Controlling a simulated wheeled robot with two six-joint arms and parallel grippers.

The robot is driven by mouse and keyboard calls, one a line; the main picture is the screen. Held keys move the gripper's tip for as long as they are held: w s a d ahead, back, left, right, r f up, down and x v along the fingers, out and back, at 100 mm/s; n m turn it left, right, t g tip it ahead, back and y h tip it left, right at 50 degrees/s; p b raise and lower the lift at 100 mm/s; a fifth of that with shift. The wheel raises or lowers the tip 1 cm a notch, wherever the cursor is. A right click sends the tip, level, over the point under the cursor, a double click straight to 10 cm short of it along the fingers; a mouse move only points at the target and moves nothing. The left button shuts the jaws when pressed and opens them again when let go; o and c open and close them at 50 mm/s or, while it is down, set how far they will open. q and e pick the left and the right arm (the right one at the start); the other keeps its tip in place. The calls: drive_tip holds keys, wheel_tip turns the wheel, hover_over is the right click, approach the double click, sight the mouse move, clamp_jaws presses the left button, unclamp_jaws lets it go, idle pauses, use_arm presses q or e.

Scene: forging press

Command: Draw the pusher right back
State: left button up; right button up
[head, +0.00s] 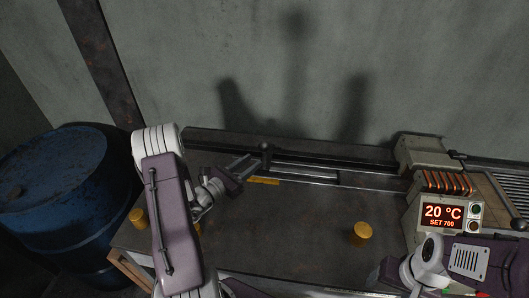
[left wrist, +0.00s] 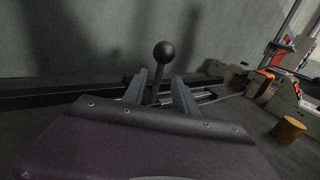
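The pusher shows as a dark upright handle with a round black knob (head: 266,147) on the rail at the back of the bench; the knob also shows in the left wrist view (left wrist: 164,52). My left gripper (head: 246,163) is just left of the handle, its fingers pointing at it. In the left wrist view my left gripper (left wrist: 160,90) has its fingers apart, with the handle's stem seen between them near the tips. I cannot tell whether they touch it. My right arm is at the lower right; its gripper does not show.
A heater with glowing coils (head: 446,182) and a display (head: 443,216) reading 20 °C, set 700, stands at the rail's right end. A yellow cylinder (head: 362,232) stands on the bench; another (head: 137,217) is at the left. A blue drum (head: 55,185) stands left of the bench.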

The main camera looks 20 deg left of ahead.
use_arm(q)
drive_tip(key=p, duration=0.1)
hover_over(264, 167)
drive_tip(key=shift+w+a, duration=0.1)
drive_tip(key=shift+w, duration=0.25)
clamp_jaws()
idle(1.2)
